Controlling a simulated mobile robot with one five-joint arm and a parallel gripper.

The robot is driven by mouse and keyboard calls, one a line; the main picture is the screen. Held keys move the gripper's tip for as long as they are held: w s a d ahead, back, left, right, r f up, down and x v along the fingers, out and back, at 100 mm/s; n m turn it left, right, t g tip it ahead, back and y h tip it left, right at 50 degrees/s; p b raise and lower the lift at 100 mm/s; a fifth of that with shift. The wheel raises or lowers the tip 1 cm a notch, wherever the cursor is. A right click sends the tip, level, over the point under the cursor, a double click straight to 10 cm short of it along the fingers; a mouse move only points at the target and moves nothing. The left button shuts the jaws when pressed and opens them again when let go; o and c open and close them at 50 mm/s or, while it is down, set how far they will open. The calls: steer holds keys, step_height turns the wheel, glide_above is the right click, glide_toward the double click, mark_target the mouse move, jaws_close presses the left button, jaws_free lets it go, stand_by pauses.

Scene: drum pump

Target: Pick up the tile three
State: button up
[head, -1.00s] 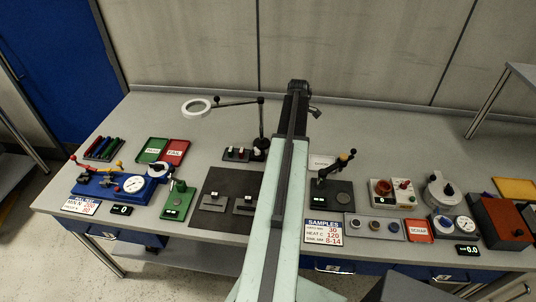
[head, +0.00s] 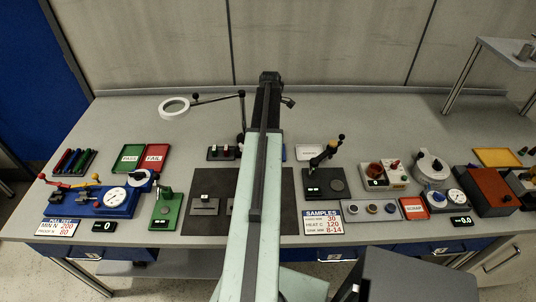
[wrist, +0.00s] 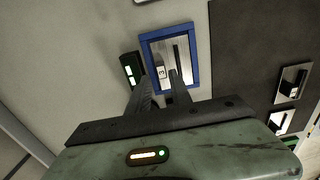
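Tile three (wrist: 161,72) is a small pale tile with a dark "3". In the wrist view it lies inside a blue-rimmed tray (wrist: 168,32). My gripper (wrist: 163,77) is open, with one dark finger on each side of the tile in the picture. I cannot tell whether the fingers touch it or how high they are above the tray. A dark bar shows in the tray to the right of the tile. In the head view my arm hides the tile and my gripper.
A dark display block (wrist: 131,70) stands close left of the tray in the wrist view. A dark mat (head: 271,203) with fixtures lies nearer. A magnifier lamp (head: 173,107) and a black lever press (head: 325,172) flank my arm. The back of the bench is mostly clear.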

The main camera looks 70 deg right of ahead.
step_height(320, 180, down, 5)
steer(key=b, duration=0.4)
steer(key=shift+w+a, duration=0.1)
steer(key=shift+r, duration=0.15)
jaws_close()
stand_by(0.9)
